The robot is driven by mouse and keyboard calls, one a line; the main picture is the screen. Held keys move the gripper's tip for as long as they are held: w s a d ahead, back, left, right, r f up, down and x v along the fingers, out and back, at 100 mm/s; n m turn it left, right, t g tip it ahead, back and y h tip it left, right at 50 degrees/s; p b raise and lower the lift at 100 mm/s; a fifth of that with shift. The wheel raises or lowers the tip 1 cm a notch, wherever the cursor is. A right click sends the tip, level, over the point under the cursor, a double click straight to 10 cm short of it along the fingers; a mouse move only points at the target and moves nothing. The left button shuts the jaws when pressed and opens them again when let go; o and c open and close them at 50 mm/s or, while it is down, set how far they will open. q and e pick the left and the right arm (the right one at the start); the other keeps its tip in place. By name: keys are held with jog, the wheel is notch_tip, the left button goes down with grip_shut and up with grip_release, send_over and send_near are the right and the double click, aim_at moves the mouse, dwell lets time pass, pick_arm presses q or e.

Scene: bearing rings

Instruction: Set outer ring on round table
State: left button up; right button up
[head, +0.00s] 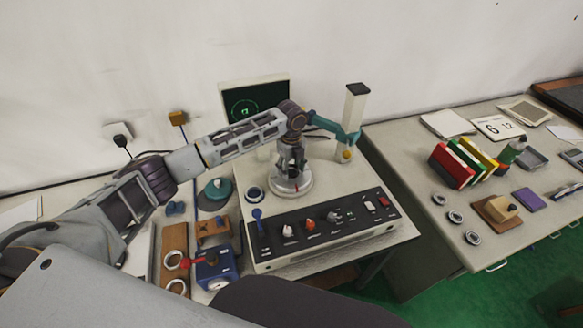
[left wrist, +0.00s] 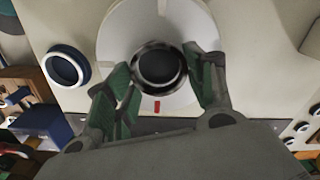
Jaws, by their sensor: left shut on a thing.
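The round table (head: 289,188) is a pale disc on top of the bench instrument. It fills the upper middle of the left wrist view (left wrist: 117,45), with a red mark near its lower edge. My left gripper (head: 291,160) is right above it, pointing down. In the left wrist view its green-padded fingers (left wrist: 165,80) are shut on a shiny, dark metal ring, the outer ring (left wrist: 160,88). The ring appears roughly centred over the disc; I cannot tell whether it touches. In the head view the fingers mostly hide it. My right gripper is not in view.
A white column (head: 352,112) with a teal arm stands close to the right of the round table. A control panel (head: 320,230) with knobs lies in front. A blue-rimmed round part (left wrist: 66,66) sits left of the disc. Loose rings (head: 455,217) lie on the right bench.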

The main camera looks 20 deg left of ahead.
pick_arm(q)
jog(key=shift+p, duration=0.65)
dwell(0.8)
jog(key=o, duration=1.1)
jog(key=shift+o, duration=0.2)
jog(key=shift+r, duration=0.1)
notch_tip(320, 180, up, 12)
jog(key=shift+f, duration=0.2)
dwell(0.8)
